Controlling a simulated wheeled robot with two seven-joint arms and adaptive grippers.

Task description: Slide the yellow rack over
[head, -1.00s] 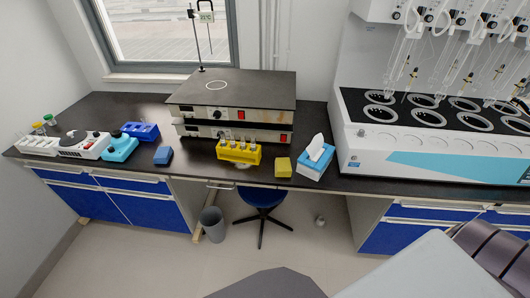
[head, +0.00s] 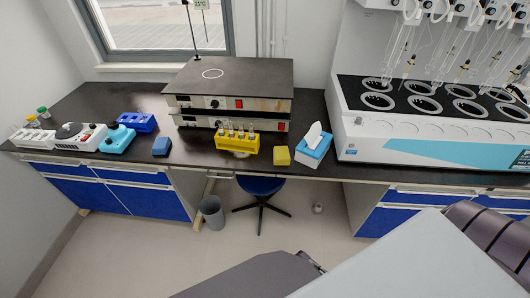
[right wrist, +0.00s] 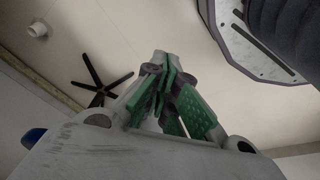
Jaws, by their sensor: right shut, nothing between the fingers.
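The yellow rack (head: 237,144) stands upright on the dark bench near its front edge, in front of the grey hot plate unit. It holds several small glass tubes. No gripper is near it in the head view. My right gripper (right wrist: 167,62) shows in the right wrist view with green finger pads closed together and nothing between them. Below it are the floor and the black star base of the stool (right wrist: 102,88). My left gripper is in neither view.
Left of the rack are a small blue box (head: 162,146) and a blue rack (head: 137,122). Right of it are a yellow block (head: 278,156) and a tissue box (head: 313,150). The hot plate unit (head: 228,84) stands behind. The stool (head: 262,186) is under the bench.

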